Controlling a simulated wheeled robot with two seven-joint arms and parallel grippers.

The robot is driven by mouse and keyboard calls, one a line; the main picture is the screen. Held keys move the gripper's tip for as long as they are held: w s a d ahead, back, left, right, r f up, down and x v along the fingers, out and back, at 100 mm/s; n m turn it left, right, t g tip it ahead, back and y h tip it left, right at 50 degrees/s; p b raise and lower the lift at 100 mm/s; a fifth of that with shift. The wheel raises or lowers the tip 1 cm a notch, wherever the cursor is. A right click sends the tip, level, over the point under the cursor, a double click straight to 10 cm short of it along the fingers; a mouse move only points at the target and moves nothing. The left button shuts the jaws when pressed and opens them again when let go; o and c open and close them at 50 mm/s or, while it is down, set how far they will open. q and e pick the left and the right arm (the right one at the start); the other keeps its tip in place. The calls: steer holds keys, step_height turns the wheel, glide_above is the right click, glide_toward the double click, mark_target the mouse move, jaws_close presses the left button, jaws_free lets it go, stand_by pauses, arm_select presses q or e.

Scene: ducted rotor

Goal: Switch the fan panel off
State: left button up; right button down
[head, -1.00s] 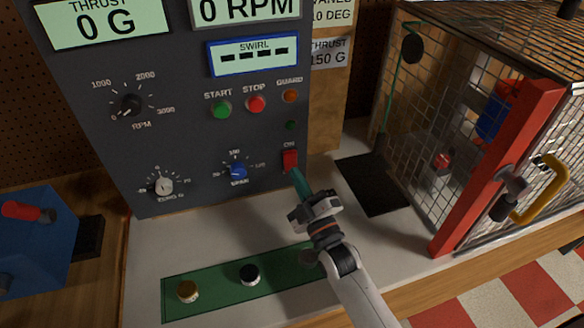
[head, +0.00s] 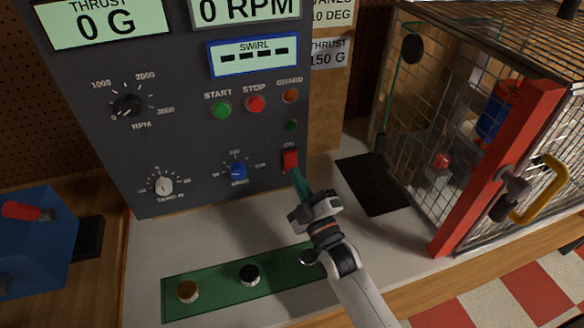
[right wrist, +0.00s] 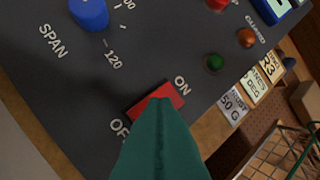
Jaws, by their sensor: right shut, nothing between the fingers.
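The grey fan panel (head: 200,130) stands upright with its displays lit, reading 0 G and 0 RPM, and dashes under SWIRL. Its red rocker switch (head: 290,160) sits low on the right, below a small dark green lamp (head: 291,125). In the right wrist view the red switch (right wrist: 155,98) lies between the ON label and a partly hidden OFF label. My right gripper (head: 297,178) is shut and empty, its teal fingertips at the switch's lower edge. The fingers (right wrist: 160,110) cover part of the switch; I cannot tell whether they touch it. My left gripper is out of view.
A blue SPAN knob (head: 238,172) and green START (head: 222,110) and red STOP (head: 256,104) buttons are nearby. A green strip (head: 215,291) with several knobs lies on the bench in front. A wire cage (head: 430,100) with a red post (head: 495,170) stands at right.

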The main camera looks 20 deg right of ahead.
steer(key=shift+w, duration=0.1)
stand_by(0.4)
steer(key=shift+w+f, duration=0.2)
steer(key=shift+w, duration=0.15)
steer(key=shift+w+f+b, duration=0.2)
steer(key=shift+w+b, duration=0.15)
steer(key=shift+b, duration=0.05)
stand_by(0.6)
stand_by(0.3)
steer(key=shift+s+r+p, duration=0.35)
steer(key=shift+s+p, duration=0.2)
steer(key=shift+p, duration=0.05)
steer(key=shift+s, duration=0.3)
